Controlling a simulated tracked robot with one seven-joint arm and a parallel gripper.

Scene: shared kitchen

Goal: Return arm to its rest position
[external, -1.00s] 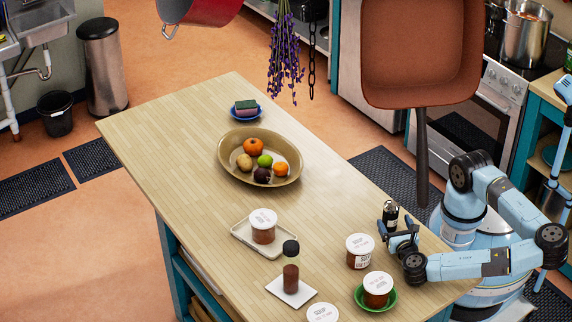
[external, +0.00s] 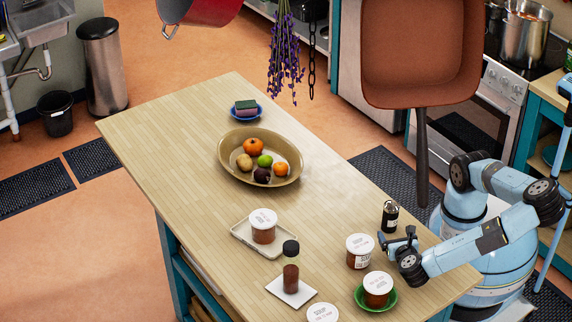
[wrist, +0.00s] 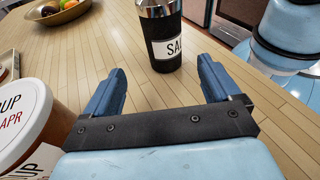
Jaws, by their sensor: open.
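My light-blue arm reaches from the right over the wooden table (external: 207,130). My gripper (external: 397,240) is low over the table's right side, open and empty. In the wrist view its two blue fingers (wrist: 158,90) are spread apart with nothing between them. A black shaker with a metal top (external: 390,216) stands upright on the table just beyond the fingers. In the wrist view this shaker (wrist: 165,52) has a white label with letters beginning "SAL" and stands clear of the fingers.
A lidded soup tub (external: 360,252) stands close left of my gripper. Another tub (external: 378,287) sits on a green dish. A tray (external: 240,236) with a tub, a dark-capped bottle (external: 291,268) and a fruit bowl (external: 229,175) stand farther left. The table's far end is mostly clear.

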